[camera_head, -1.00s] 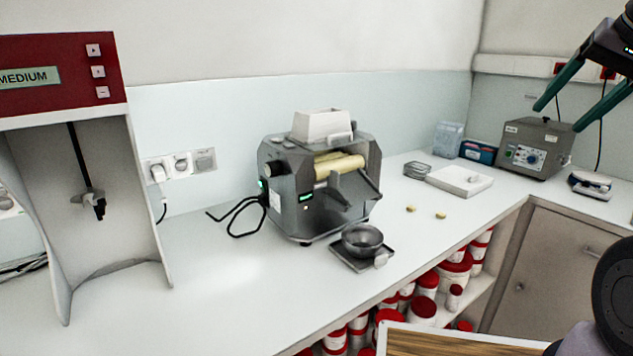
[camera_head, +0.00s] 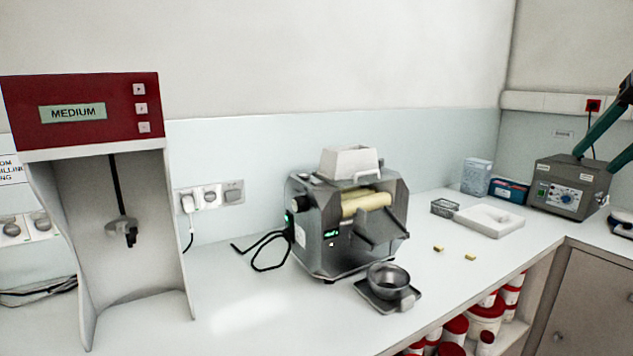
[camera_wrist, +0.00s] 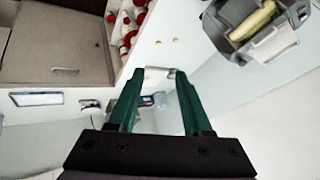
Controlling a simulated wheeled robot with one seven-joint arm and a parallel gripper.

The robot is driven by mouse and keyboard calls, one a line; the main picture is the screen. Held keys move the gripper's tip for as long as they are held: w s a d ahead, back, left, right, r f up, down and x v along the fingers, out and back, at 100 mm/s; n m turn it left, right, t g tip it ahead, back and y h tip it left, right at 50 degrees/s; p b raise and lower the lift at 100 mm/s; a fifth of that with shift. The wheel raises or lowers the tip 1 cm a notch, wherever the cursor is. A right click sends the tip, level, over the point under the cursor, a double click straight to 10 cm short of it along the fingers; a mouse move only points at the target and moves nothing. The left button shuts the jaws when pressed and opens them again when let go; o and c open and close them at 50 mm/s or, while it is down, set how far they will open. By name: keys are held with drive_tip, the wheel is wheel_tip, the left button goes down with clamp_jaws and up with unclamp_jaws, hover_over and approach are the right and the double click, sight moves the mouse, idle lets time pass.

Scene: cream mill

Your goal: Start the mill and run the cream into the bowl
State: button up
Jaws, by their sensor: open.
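The grey mill (camera_head: 345,225) stands on the bench in the middle of the head view, with cream-coloured rollers (camera_head: 366,203), a white hopper on top and a sloping metal chute at its front. A small green display glows on its front. The metal bowl (camera_head: 388,278) sits on a small dark tray below the chute. In the wrist view the mill (camera_wrist: 262,28) shows at the upper right. My gripper (camera_wrist: 160,72) is open and empty there, its green fingers apart. In the head view its fingers (camera_head: 606,130) show only at the right edge, well away from the mill.
A red-topped mixer (camera_head: 88,110) reading MEDIUM stands at left. A white tray (camera_head: 489,221), wire basket (camera_head: 444,207), blue box (camera_head: 508,190) and grey control unit (camera_head: 568,184) lie right of the mill. Two small yellow pieces (camera_head: 438,248) lie on the bench. Red-lidded jars (camera_head: 486,318) fill the shelf below.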

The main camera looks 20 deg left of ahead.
clamp_jaws()
idle(1.4)
